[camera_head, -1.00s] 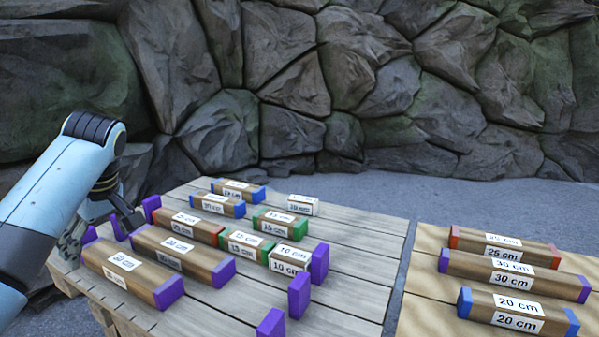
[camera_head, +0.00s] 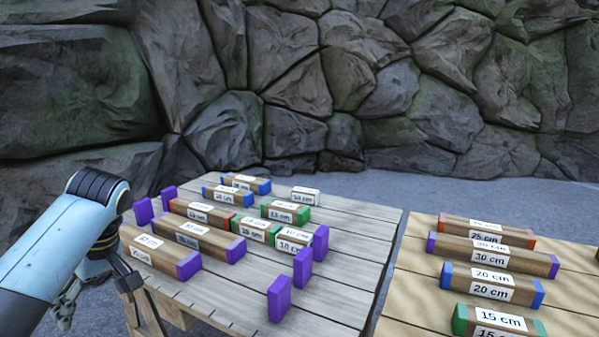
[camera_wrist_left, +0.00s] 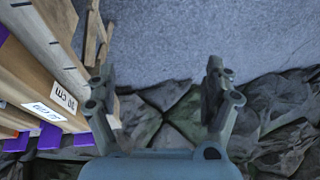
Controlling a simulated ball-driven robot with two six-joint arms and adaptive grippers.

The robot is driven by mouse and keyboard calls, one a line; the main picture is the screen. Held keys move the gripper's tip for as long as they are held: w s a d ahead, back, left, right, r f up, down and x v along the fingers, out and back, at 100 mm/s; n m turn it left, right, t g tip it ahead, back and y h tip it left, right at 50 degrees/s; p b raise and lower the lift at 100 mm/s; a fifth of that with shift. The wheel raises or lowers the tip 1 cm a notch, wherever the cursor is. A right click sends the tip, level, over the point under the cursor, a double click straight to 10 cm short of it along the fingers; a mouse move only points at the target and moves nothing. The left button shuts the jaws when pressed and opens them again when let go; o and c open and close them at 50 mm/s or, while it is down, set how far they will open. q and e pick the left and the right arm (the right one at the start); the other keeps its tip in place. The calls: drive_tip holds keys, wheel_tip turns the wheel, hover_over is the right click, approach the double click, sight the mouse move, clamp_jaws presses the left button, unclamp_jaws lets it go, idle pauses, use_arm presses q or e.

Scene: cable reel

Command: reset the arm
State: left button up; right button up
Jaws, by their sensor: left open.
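My left arm (camera_head: 62,235) comes in from the left in the head view. Its left gripper (camera_head: 98,298) hangs beside the near left edge of the left table, apart from the blocks, with nothing seen between its fingers. In the left wrist view the gripper (camera_wrist_left: 158,78) is open, with its two fingers wide apart over bare ground. My right gripper is not in view.
The left table (camera_head: 335,270) holds several labelled wooden blocks and upright purple plates (camera_head: 303,267). A 30 cm block (camera_head: 160,254) lies close to the arm. The right table (camera_head: 405,298) holds several labelled blocks. A rock wall (camera_head: 300,85) stands behind.

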use_arm(q)
drive_tip(key=s+d+f+m+h+p, duration=0.1)
drive_tip(key=s+f+m, duration=0.3)
drive_tip(key=s+f, duration=0.8)
drive_tip(key=s+d+f+m+h+p, duration=0.1)
drive_tip(key=s+d+f+m, duration=0.2)
drive_tip(key=s+f, duration=0.9)
drive_tip(key=s+d+f+m+h+p, duration=0.1)
drive_tip(key=s+d+f+m, duration=0.2)
drive_tip(key=s+f, duration=1)
drive_tip(key=s+m, duration=0.3)
drive_tip(key=s, duration=1)
drive_tip(key=shift+s, duration=0.2)
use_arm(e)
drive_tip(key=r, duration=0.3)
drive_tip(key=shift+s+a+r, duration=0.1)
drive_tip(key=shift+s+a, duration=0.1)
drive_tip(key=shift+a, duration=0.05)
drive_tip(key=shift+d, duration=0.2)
